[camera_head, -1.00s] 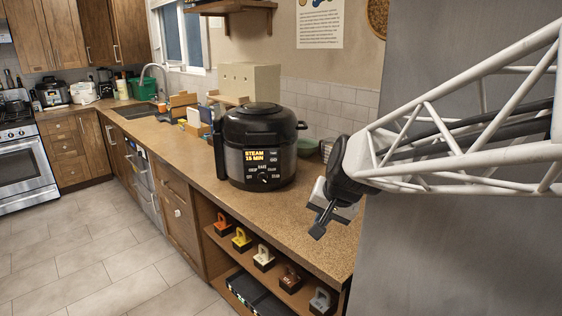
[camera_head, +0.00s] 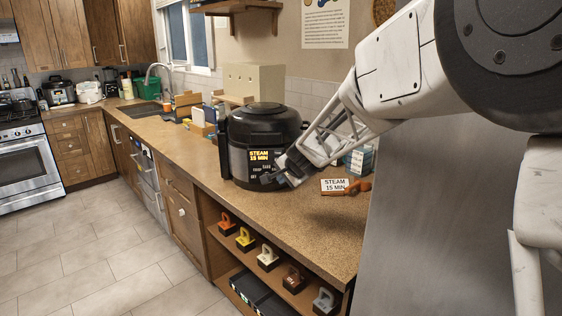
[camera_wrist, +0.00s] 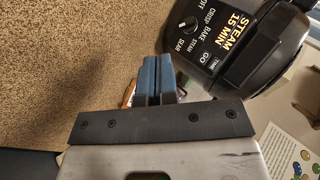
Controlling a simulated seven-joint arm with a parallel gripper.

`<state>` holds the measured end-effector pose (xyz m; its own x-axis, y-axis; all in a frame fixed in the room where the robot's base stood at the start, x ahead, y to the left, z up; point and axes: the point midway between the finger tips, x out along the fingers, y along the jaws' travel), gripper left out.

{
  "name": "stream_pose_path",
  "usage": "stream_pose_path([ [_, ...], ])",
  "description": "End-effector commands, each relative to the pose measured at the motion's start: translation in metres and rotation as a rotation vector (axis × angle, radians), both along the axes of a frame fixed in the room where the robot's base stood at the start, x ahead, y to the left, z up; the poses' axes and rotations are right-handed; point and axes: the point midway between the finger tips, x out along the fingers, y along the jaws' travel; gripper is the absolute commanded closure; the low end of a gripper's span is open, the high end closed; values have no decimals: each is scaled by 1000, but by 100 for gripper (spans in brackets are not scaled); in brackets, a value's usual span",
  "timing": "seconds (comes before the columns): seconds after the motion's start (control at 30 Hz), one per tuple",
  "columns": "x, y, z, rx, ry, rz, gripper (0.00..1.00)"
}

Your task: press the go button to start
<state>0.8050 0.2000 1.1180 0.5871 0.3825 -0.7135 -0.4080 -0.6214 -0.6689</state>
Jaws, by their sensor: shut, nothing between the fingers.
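The black multicooker (camera_head: 262,122) stands on the counter, its lit display (camera_head: 260,155) reading STEAM 15 MIN. In the wrist view the cooker (camera_wrist: 262,75) is at the upper right, with the dial (camera_wrist: 188,24) and the GO label (camera_wrist: 208,57) on its front panel. My gripper (camera_head: 270,179) is in front of the lower right of that panel and hides part of it. In the wrist view its blue fingers (camera_wrist: 158,66) are together, empty, left of the GO label. I cannot tell whether they touch the panel.
A card (camera_head: 334,186) reading STEAM 15 MIN and a small orange-brown object (camera_head: 357,187) are on the counter (camera_head: 285,220) right of the cooker. Boxes (camera_head: 200,118) stand behind it at left. A grey panel (camera_head: 425,220) bounds the right. The counter front is clear.

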Motion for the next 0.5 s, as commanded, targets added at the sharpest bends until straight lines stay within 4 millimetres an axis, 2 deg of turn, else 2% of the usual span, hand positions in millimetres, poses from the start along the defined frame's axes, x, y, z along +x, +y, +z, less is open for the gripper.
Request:
stream_pose_path([
  [0.03,14,4,-5,15,-4,-19,100],
  [0.2,52,13,-18,59,-21,-86,100],
  [0.33,71,18,-26,82,-30,-122,100],
  [0.5,84,20,-30,97,-36,-148,100],
])
